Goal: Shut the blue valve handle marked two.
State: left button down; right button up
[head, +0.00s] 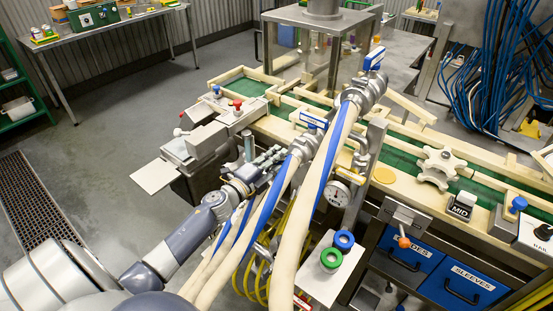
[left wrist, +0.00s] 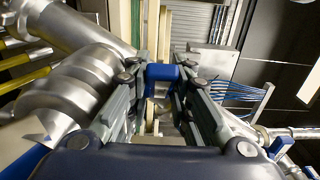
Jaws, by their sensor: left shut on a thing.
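My left gripper (head: 276,155) is among the valves at the ends of the thick hoses in the head view. In the left wrist view, its two fingers (left wrist: 160,82) stand on either side of a blue handle (left wrist: 162,73) and are shut on it. The number on this handle does not show. In the head view, a blue handle with a white label (head: 314,120) sits just right of and above my gripper. Another labelled blue handle (head: 375,58) sits farther up and right. Their labels are too small to read. My right gripper is not in view.
Cream hoses with blue stripes (head: 335,150) run close to the right of my left arm. A round gauge (head: 339,194) and a small shelf with green and blue rings (head: 335,270) are nearby. A green conveyor (head: 400,160) lies behind. The floor (head: 105,150) at left is clear.

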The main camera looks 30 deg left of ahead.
pick_arm(q)
jog(key=shift+f+m+h+b, duration=0.2)
jog(key=shift+m+h+b, duration=0.4)
jog(key=shift+h, duration=0.2)
jog(key=m+g+h+b, duration=0.2)
jog(key=m+h+b, duration=0.1)
jog(key=b, duration=0.3)
jog(key=m+g+h+b, duration=0.3)
jog(key=h+b, duration=0.2)
jog(key=h, duration=0.1)
jog(key=shift+f+b, duration=0.1)
jog(key=shift+b, duration=0.25)
jog(key=shift+m+g+h+b, duration=0.7)
jog(key=shift+m+b, duration=0.1)
jog(key=shift+b, duration=0.35)
jog(key=shift+r, duration=0.2)
jog(key=c, duration=1.7)
grip_release()
